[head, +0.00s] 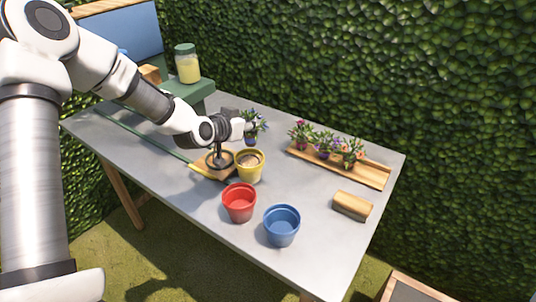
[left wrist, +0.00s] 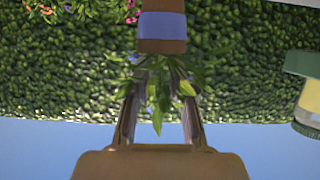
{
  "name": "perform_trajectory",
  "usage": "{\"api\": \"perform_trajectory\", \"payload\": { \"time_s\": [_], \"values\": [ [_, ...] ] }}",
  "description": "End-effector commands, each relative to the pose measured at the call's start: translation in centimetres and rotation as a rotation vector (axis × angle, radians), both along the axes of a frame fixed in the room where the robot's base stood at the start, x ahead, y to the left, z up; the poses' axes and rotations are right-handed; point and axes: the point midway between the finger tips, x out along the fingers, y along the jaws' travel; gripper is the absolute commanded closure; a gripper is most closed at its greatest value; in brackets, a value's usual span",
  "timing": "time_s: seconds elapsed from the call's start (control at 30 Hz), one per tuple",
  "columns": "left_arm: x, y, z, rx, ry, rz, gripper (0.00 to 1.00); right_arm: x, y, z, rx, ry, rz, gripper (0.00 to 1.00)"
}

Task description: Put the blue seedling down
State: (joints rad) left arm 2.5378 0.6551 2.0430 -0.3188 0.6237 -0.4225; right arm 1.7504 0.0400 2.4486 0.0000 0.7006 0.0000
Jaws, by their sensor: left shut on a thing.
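The blue seedling (head: 258,121) has green leaves, small blue-purple flowers and a plug with a blue band. My left gripper (head: 246,127) is shut on it, reaching in from the left. In the left wrist view the leaves (left wrist: 157,95) sit between the two fingers (left wrist: 160,105), and the brown plug with its blue band (left wrist: 162,27) stands beyond the fingertips. The yellow pot (head: 249,173), with soil in it, stands close below the seedling in the head view; the gap between them cannot be told. The red pot (head: 239,205) and blue pot (head: 282,230) stand empty nearby. My right gripper is out of view.
A wooden tray (head: 369,176) with several flowering seedlings (head: 325,143) lies at the back right. A wooden-backed block (head: 352,205) is at the right. A jar (head: 187,66) stands at the back left.

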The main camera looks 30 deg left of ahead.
Motion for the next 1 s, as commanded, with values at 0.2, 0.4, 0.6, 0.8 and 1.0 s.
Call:
{"api": "perform_trajectory", "payload": {
  "time_s": [0.2, 0.4, 0.6, 0.8, 1.0],
  "values": [
    [-0.1, 0.0, -4.2, 0.001, 0.005, 0.0, 1.0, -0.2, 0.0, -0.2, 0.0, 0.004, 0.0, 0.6],
    [-0.2, 0.0, -7.5, 0.0, 0.004, 0.0, 1.0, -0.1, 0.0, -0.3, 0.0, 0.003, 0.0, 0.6],
    [-0.2, 0.0, -9.9, 0.001, 0.001, 0.0, 1.0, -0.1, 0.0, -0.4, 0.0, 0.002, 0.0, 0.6],
    [-0.2, 0.0, -9.9, 0.0, 0.0, 0.0, 1.0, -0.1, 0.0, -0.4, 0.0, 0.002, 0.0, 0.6],
    [-0.2, 0.0, -10.2, 0.0, 0.0, 0.0, 0.52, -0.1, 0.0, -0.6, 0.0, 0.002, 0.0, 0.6]
  ]
}}
